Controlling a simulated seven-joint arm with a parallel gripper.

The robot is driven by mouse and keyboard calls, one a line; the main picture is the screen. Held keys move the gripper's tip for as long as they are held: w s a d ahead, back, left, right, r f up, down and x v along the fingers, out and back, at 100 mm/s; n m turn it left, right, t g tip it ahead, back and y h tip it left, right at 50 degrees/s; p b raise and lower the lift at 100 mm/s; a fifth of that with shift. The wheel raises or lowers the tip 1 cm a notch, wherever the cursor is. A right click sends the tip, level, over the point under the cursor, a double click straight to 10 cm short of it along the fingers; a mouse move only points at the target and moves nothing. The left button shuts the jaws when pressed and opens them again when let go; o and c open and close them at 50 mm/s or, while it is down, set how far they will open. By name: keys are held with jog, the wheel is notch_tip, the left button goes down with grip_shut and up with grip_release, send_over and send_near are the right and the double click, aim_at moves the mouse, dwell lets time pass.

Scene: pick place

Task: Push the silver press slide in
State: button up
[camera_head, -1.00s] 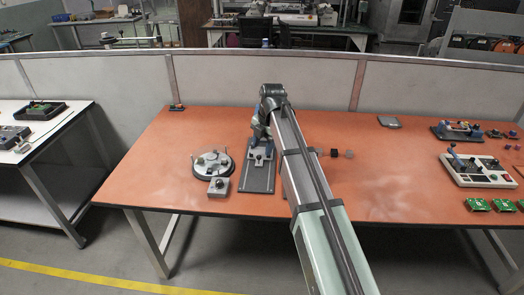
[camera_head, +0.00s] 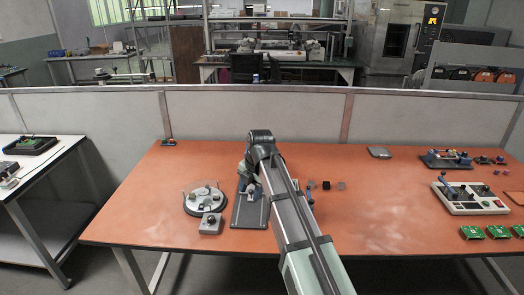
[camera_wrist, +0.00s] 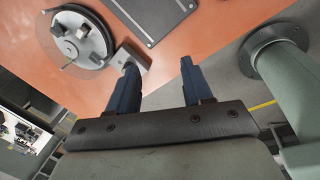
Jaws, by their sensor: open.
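The press stands on a dark grey base plate (camera_head: 247,216) left of centre on the orange table. Its small silver part (camera_head: 254,193) shows beside my arm, but I cannot make out the slide's position clearly. My arm hides part of the press. In the wrist view, only a bare end of the base plate (camera_wrist: 152,12) shows at the top, and the slide is not in sight. My gripper (camera_wrist: 157,82) is open, with two dark blue fingers apart and nothing between them. Its fingers point toward the table, near the plate and the control box.
A round silver fixture (camera_head: 205,199) and a small grey control box (camera_head: 210,224) sit left of the plate. A white panel device (camera_head: 470,199) and green boards (camera_head: 497,232) stand at the right. The table's middle right is clear.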

jog(key=s+a+f+m+y, duration=0.1)
jog(key=s+a+f, duration=0.5)
jog(key=s+f, duration=0.25)
jog(key=s+a+f, duration=0.6)
jog(key=s+f, duration=0.1)
jog(key=f, duration=0.3)
jog(key=s+d+f+m+g+h, duration=0.1)
jog(key=s+d+f+m, duration=0.2)
jog(key=d+f+m, duration=0.3)
jog(key=s+d+f+m+g+h, duration=0.1)
jog(key=s+d+f+m, duration=0.2)
jog(key=d+f, duration=0.6)
jog(key=s+d+f+m+g+h, duration=0.1)
jog(key=s+d+f+m, duration=0.2)
jog(key=d+f+m, duration=0.3)
jog(key=s+d+f+m+g, duration=0.2)
jog(key=s+d+f+m, duration=0.4)
jog(key=s, duration=0.5)
jog(key=s+d+f+m+g, duration=0.3)
jog(key=s+d+f+m, duration=0.4)
jog(key=s+d, duration=0.2)
jog(key=s, duration=0.2)
jog(key=shift+s+d, duration=0.3)
jog(key=shift+c, duration=0.2)
